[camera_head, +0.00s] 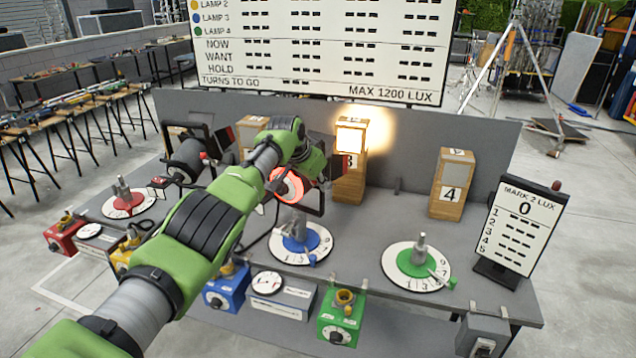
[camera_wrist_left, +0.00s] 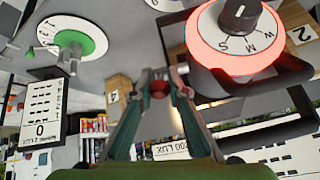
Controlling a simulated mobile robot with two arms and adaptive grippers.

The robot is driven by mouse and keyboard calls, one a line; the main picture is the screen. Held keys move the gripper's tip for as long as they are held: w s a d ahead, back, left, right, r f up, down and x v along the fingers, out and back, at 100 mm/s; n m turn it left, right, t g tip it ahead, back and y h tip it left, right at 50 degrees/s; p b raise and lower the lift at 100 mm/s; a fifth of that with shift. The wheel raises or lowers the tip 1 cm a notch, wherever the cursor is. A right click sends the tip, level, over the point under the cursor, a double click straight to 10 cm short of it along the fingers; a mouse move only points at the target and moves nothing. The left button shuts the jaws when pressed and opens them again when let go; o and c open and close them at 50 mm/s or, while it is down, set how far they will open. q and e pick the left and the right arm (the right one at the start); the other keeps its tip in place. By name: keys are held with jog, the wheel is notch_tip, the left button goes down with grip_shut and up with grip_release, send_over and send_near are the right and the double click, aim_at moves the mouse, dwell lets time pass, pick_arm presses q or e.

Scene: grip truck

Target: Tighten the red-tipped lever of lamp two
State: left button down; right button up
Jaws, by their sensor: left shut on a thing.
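Lamp two shows in the left wrist view as a black housing with a white dial (camera_wrist_left: 238,28) marked W, M and S, a dark knob and a glowing red rim. In the head view its red-rimmed dial (camera_head: 288,186) shows just below my left wrist. My left gripper (camera_wrist_left: 158,84) is shut on the red tip (camera_wrist_left: 158,90) of a lever, beside the lamp's housing. The lever's shaft is mostly hidden. In the head view my green left arm reaches in over the bench, and its fingertips are hidden behind the wrist. My right gripper is in neither view.
The grey bench (camera_head: 375,225) holds a red dial (camera_head: 128,212), a blue dial (camera_head: 318,238) and a green dial (camera_head: 405,272). Wooden block 3 (camera_head: 349,185) is lit; block 4 (camera_head: 447,208) stands right. The lux sign (camera_head: 515,225) reads 0. Lamp one (camera_head: 188,160) stands left of my arm.

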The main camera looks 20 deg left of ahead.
pick_arm(q)
jog(key=shift+f, duration=0.15)
jog(key=c, duration=1.9)
grip_release()
jog(key=shift+v, duration=0.75)
jog(key=v, duration=1)
jog(key=shift+s+a, duration=0.1)
